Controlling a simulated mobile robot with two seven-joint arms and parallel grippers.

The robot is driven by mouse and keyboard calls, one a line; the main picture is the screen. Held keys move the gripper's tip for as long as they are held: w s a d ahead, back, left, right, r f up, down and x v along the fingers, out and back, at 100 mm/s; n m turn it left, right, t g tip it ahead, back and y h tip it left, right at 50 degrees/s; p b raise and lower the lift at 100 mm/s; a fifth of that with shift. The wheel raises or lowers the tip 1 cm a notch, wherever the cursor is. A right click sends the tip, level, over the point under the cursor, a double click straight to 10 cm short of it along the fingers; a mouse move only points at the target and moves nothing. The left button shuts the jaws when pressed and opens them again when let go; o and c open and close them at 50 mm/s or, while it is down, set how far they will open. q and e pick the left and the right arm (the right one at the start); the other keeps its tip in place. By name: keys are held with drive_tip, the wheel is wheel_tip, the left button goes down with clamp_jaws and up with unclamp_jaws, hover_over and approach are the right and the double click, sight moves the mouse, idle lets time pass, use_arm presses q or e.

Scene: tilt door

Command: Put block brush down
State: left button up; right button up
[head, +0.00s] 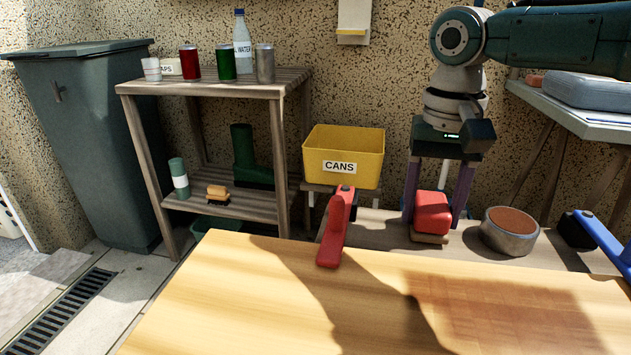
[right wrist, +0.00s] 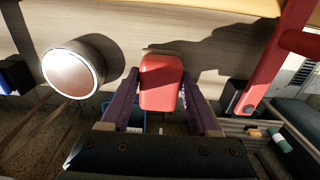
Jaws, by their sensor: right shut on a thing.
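The block brush (head: 431,213) has a red top and a tan lower part, seen low behind the wooden table board. My right gripper (head: 437,212) points down with its two purple fingers on either side of the brush, shut on it. In the right wrist view the red brush top (right wrist: 161,82) sits between the fingertips of the gripper (right wrist: 161,95). The brush is at the lower bench surface (head: 465,238); I cannot tell whether it touches it. My left gripper is not in view.
A red-handled tool (head: 338,228) stands left of the brush, and a round tin (head: 509,231) stands right. A blue-handled tool (head: 605,240) is at the far right. A yellow CANS bin (head: 343,157) stands behind. The wooden table board (head: 260,300) in front is bare.

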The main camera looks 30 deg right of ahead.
sight(432, 203)
drive_tip(key=shift+f, duration=0.2)
drive_tip(key=o, duration=1.2)
wheel_tip(432, 203, up, 11)
drive_tip(key=p, duration=0.4)
drive_tip(key=shift+r, duration=0.65)
